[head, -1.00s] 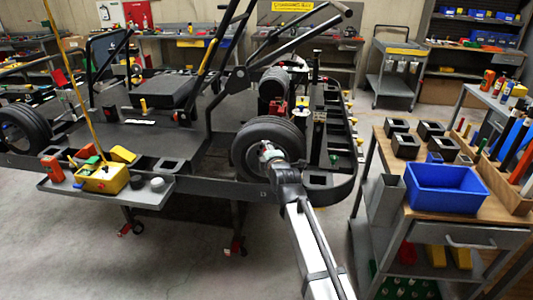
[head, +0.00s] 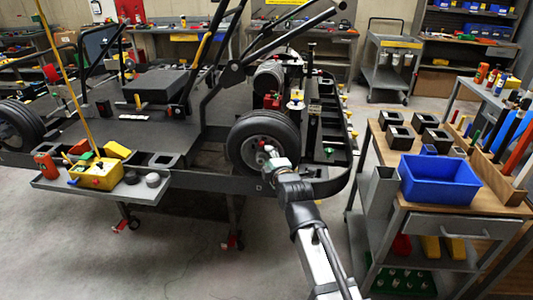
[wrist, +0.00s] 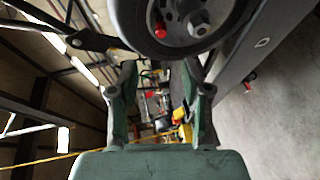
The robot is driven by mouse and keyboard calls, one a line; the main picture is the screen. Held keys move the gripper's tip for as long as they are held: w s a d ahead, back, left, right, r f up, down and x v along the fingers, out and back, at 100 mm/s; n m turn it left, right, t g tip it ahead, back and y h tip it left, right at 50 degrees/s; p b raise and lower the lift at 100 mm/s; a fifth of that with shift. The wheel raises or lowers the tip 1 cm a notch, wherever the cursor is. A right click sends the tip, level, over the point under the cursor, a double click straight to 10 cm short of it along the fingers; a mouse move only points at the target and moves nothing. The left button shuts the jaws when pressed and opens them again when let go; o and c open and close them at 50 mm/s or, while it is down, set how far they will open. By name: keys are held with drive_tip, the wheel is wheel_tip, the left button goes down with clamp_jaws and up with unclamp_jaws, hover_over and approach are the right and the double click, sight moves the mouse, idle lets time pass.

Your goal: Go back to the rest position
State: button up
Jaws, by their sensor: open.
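My gripper (head: 268,152) is at the end of my arm, in front of the near wheel (head: 258,140) of the kart in the head view. It is small there and partly merges with the wheel hub behind it. In the wrist view my gripper (wrist: 162,75) shows two green-grey fingers spread apart with nothing between them. The wheel (wrist: 215,25) fills the top of the wrist view, beyond the fingertips. A red piece (wrist: 159,30) shows by its hub. I cannot tell the exact gap between fingers and wheel.
The kart frame (head: 225,180) stands close behind my gripper. A grey side tray (head: 140,193) with a yellow box (head: 100,174) is at left. A workbench with a blue bin (head: 440,180) stands at right. Bare floor (head: 300,265) lies in front.

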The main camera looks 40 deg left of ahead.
drive_tip(key=shift+s+d, duration=0.3)
drive_tip(key=shift+d, duration=0.05)
